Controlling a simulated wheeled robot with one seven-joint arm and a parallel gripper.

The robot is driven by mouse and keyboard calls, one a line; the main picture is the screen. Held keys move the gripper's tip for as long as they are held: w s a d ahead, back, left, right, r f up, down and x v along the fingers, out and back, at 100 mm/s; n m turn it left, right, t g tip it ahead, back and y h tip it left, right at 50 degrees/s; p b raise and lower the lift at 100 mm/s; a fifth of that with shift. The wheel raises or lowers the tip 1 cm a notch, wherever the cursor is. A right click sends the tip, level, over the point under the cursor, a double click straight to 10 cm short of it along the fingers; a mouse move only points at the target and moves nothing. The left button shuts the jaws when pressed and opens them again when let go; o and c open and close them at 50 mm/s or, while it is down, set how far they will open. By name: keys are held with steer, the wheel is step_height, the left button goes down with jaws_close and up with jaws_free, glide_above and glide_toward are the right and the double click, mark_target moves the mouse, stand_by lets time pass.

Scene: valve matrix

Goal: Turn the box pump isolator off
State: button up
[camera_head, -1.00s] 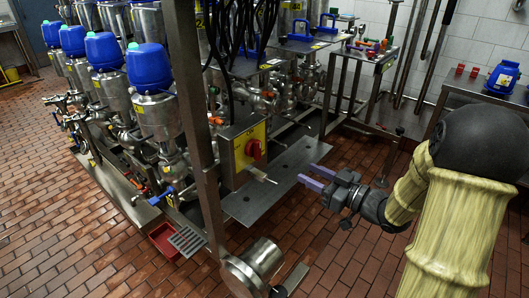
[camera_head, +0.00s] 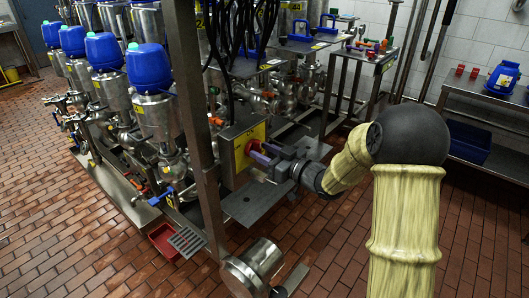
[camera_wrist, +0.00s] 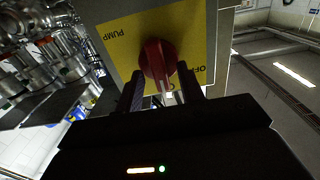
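The box pump isolator is a grey box (camera_head: 228,158) with a yellow front plate (camera_head: 257,133) and a red knob (camera_head: 251,147). In the wrist view, the yellow plate (camera_wrist: 118,52) shows "PUMP" and part of "OFF", upside down, around the red knob (camera_wrist: 157,58). My gripper (camera_head: 257,154) is at the knob in the head view and hides part of it. In the wrist view, my gripper (camera_wrist: 160,83) has its two dark fingers apart, one on each side of the knob's near end. I cannot tell whether they touch it.
A steel post (camera_head: 196,120) stands left of the box. A flat metal plate (camera_head: 252,204) lies below my gripper. Black cables (camera_head: 238,35) hang above the box. The tiled floor (camera_head: 330,255) to the right is mostly clear.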

steer(key=shift+w, duration=0.1)
jaws_close()
steer(key=shift+n+b, duration=0.3)
steer(key=shift+b, duration=0.05)
steer(key=n+b, duration=0.2)
steer(key=b, duration=0.1)
steer(key=shift+a+f+n, duration=0.1)
steer(key=shift+f+n, duration=0.15)
steer(key=shift+n, duration=0.15)
steer(key=n+b, duration=0.2)
steer(key=b, duration=0.1)
steer(key=n+b, duration=0.3)
steer(key=shift+s+a+f+n, duration=0.1)
steer(key=shift+s+f+n, duration=0.1)
steer(key=shift+n, duration=0.1)
steer(key=n+b, duration=0.5)
steer(key=b, duration=0.1)
steer(key=shift+s+f+b, duration=0.1)
steer(key=shift+b, duration=0.2)
steer(key=n+b, duration=0.3)
steer(key=n, duration=0.1)
steer(key=shift+b, duration=0.3)
